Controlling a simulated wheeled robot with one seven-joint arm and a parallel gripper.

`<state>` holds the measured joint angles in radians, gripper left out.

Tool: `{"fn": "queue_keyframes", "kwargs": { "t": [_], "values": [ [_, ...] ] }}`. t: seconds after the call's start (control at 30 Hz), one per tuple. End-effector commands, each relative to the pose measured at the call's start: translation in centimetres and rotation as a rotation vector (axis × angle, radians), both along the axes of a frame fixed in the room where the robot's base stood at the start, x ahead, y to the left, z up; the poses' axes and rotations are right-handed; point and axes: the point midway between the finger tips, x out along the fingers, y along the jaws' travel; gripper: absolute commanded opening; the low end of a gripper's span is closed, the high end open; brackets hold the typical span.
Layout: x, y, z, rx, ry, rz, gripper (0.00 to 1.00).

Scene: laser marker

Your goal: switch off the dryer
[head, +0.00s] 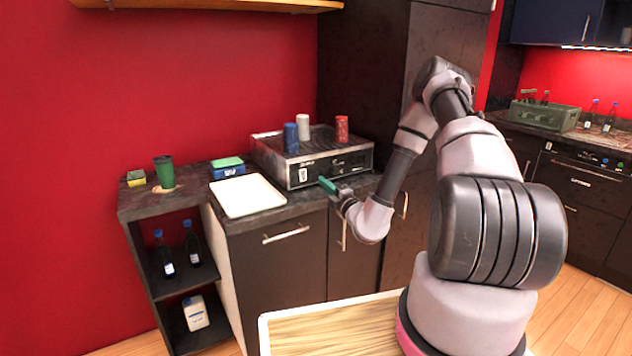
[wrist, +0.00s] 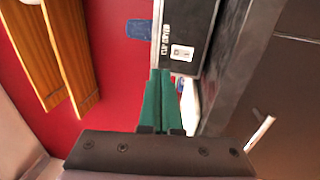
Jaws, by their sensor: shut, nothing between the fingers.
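The dryer (head: 325,172) is a grey and black box on the dark counter, with cups standing on its top. Its black front panel also shows in the wrist view (wrist: 203,20), turned sideways, with white lettering. A small white switch plate (head: 303,174) sits at the left end of the panel; it also shows in the wrist view (wrist: 182,52), just beyond the fingertips. Its on or off position is too small to tell. My gripper (head: 323,181) has green fingers, shut and empty, in front of the panel just right of the switch plate. I cannot tell whether they touch it.
Blue (head: 291,138), white (head: 303,127) and red (head: 342,129) cups stand on the dryer. A white tray (head: 247,196) lies left of it, with a blue and green box (head: 228,167) behind. A green cup (head: 164,172) stands farther left. Cabinet handles (head: 286,234) jut out below.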

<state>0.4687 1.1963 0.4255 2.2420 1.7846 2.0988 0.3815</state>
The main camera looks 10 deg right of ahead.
Motion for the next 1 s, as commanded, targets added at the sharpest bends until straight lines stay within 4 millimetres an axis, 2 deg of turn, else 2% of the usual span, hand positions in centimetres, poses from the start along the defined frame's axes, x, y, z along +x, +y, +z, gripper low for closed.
{"fn": "queue_keyframes", "kwargs": {
  "t": [0.1, 0.2, 0.67, 0.77, 0.87, 1.0],
  "values": [
    [-1.6, -0.6, 0.2, 0.000, 0.002, -0.001, 0.00],
    [-2.3, -0.8, 0.4, 0.001, 0.000, -0.001, 0.00],
    [-2.6, -0.6, 1.0, -0.011, -0.012, 0.014, 0.00],
    [-2.7, 0.7, 3.3, -0.065, -0.069, 0.083, 0.00],
    [-3.4, 3.2, 7.3, -0.173, -0.178, 0.215, 0.00],
    [-6.3, 7.6, 13.5, -0.387, -0.382, 0.450, 0.00]
  ]
}}
